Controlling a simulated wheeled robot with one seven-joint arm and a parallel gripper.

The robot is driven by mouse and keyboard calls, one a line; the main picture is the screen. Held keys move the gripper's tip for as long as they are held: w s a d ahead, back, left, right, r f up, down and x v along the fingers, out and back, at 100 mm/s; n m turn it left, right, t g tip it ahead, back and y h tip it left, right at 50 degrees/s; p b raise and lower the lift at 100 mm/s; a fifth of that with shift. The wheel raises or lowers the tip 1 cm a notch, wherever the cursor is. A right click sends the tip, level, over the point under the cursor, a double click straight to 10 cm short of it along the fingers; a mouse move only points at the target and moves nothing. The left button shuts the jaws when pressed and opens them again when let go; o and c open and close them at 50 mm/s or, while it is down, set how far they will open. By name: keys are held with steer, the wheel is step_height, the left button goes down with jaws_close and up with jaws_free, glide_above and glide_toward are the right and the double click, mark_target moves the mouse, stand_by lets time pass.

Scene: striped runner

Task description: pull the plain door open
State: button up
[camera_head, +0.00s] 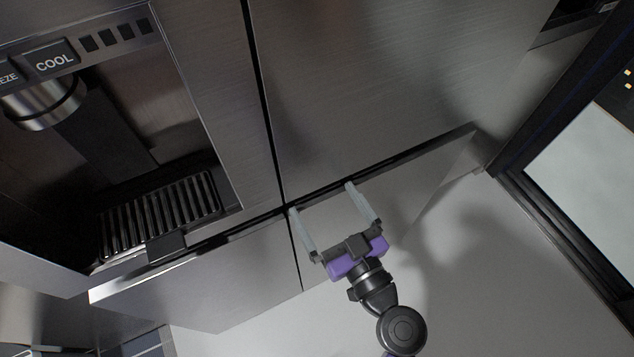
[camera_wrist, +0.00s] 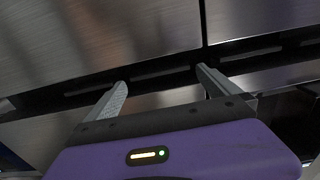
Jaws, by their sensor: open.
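The plain door (camera_head: 390,75) is the brushed steel panel at upper centre right in the head view, beside the door with the dispenser (camera_head: 225,100). A narrow dark seam parts the two, and the plain door looks closed. My gripper (camera_head: 320,198) is open at the door's lower edge, by the dark gap above the lower panels. Its left finger is close to the seam and its right finger is farther along the edge. In the wrist view my gripper (camera_wrist: 160,78) has nothing visible between its fingers. I cannot tell whether the fingertips touch the door.
Lower panels (camera_head: 205,285) lie below the dark gap. The dispenser recess holds a ribbed tray (camera_head: 160,213). A dark frame (camera_head: 565,235) stands on the right. Pale floor (camera_head: 480,290) at lower right looks clear.

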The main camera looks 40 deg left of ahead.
mark_target(318, 193)
steer(key=shift+p+x, duration=0.45)
steer(key=shift+x, duration=2.1)
steer(key=c, duration=1.8)
steer(key=shift+d+f, duration=0.1)
